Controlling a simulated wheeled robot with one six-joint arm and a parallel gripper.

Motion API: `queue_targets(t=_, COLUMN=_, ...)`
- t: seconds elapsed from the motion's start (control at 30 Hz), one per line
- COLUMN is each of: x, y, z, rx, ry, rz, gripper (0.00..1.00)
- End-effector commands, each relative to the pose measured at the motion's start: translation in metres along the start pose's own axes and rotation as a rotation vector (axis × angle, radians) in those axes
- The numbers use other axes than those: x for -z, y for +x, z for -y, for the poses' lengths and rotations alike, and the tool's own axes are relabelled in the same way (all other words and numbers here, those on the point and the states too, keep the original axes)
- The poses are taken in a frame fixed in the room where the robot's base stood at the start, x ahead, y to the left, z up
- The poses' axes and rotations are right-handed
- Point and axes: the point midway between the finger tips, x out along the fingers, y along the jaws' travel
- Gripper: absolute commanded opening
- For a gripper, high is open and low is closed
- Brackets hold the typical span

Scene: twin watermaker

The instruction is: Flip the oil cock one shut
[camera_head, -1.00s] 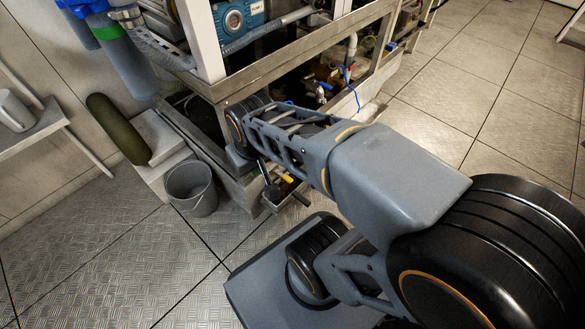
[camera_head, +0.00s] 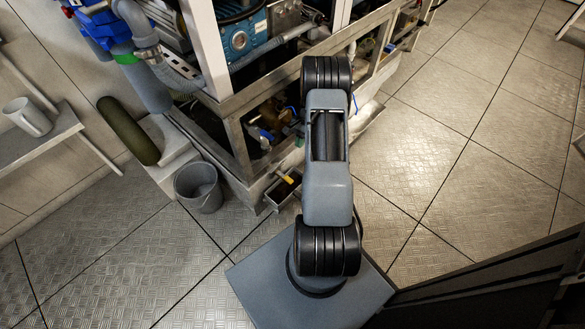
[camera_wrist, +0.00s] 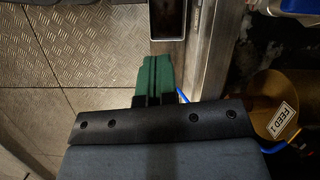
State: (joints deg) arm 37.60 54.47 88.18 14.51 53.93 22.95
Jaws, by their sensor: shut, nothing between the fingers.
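My gripper (camera_wrist: 153,78) shows in the wrist view with its two green fingers shut together and nothing between them. It is above the floor beside a metal frame rail (camera_wrist: 209,45). I cannot pick out oil cock one for certain.
A grey bucket (camera_head: 199,188) and a green cylinder (camera_head: 128,130) stand left. A blue pump (camera_head: 238,38) sits above. Tiled floor (camera_head: 440,150) is open to the right.

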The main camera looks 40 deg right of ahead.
Motion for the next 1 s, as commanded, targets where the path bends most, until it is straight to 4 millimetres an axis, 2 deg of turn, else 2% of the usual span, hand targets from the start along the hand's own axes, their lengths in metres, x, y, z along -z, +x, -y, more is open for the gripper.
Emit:
queue_targets(t=0.1, x=0.02, y=0.016, z=-0.008, rx=0.017, ry=0.087, rz=0.024, gripper=0.0)
queue_targets(t=0.3, x=0.033, y=0.029, z=-0.013, rx=0.03, ry=0.148, rz=0.039, gripper=0.0)
queue_targets(t=0.77, x=0.034, y=0.035, z=-0.014, rx=0.031, ry=0.151, rz=0.04, gripper=0.0)
queue_targets(t=0.87, x=0.034, y=0.045, z=-0.013, rx=0.031, ry=0.151, rz=0.041, gripper=0.0)
queue_targets(t=1.0, x=0.033, y=0.069, z=-0.013, rx=0.029, ry=0.151, rz=0.042, gripper=0.0)
